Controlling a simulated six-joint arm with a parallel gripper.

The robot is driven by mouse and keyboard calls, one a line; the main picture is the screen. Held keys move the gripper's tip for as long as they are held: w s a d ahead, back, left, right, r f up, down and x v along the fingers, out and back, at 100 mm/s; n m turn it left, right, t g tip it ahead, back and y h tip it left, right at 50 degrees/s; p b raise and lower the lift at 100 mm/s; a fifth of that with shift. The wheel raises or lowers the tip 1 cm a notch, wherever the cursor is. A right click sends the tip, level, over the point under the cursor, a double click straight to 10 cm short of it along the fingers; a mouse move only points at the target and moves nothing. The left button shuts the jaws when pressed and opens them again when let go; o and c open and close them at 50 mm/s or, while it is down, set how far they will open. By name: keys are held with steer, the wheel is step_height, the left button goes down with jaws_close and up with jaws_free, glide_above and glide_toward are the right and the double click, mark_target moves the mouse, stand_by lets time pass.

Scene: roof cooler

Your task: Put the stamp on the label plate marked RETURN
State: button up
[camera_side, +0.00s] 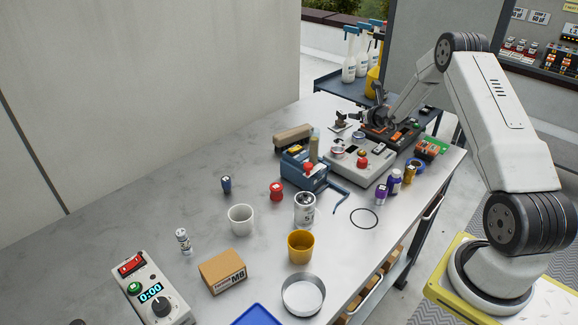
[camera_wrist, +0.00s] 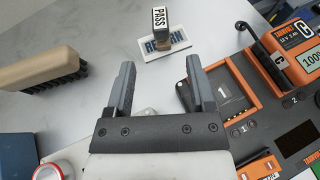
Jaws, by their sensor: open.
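The stamp (camera_wrist: 160,20), a small block with PASS on its top face, stands upright on the white label plate (camera_wrist: 181,41). It covers the middle letters of the plate's dark word, which looks like RETURN. In the side view, the stamp (camera_side: 341,116) and plate (camera_side: 334,128) are small, at the back of the bench. My gripper (camera_wrist: 160,70) is open and empty in the wrist view. Its two fingers point toward the stamp, which lies beyond the fingertips and apart from them. In the side view, my gripper (camera_side: 376,116) is right of the stamp, its fingers hard to make out.
A tan-handled brush (camera_wrist: 40,66) lies left of my gripper. An orange and black charging unit (camera_wrist: 236,96) with a battery (camera_wrist: 293,50) is close on the right. A grey control box (camera_side: 345,165) and blue device (camera_side: 300,165) stand nearer in the side view.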

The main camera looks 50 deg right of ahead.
mark_target(398, 172)
stand_by(0.5)
steer(key=o, duration=0.4)
steer(key=shift+s, duration=0.1)
steer(key=s+a+g+y, duration=0.1)
steer(key=s+a, duration=0.1)
steer(key=s, duration=0.1)
steer(key=s+a+n+g+y, duration=0.1)
steer(key=s+a, duration=0.2)
steer(key=s+a+r+n+g+y, duration=0.1)
steer(key=s+a, duration=0.1)
steer(key=s, duration=0.1)
steer(key=shift+s+a+y, duration=0.15)
steer(key=shift+a+y, duration=0.1)
steer(key=shift+y, duration=0.05)
steer(key=s+a+g, duration=0.1)
steer(key=s+a, duration=0.1)
steer(key=s, duration=0.3)
steer(key=s+a+n+g+y, duration=0.1)
steer(key=s+a+g, duration=0.1)
steer(key=s, duration=0.3)
steer(key=s+a+n+g, duration=0.1)
steer(key=s+a+g, duration=0.1)
steer(key=s+a, duration=0.2)
steer(key=shift+s+r, duration=0.35)
steer(key=shift+s, duration=0.35)
steer(key=shift+x, duration=1.35)
steer(key=shift+f, duration=0.1)
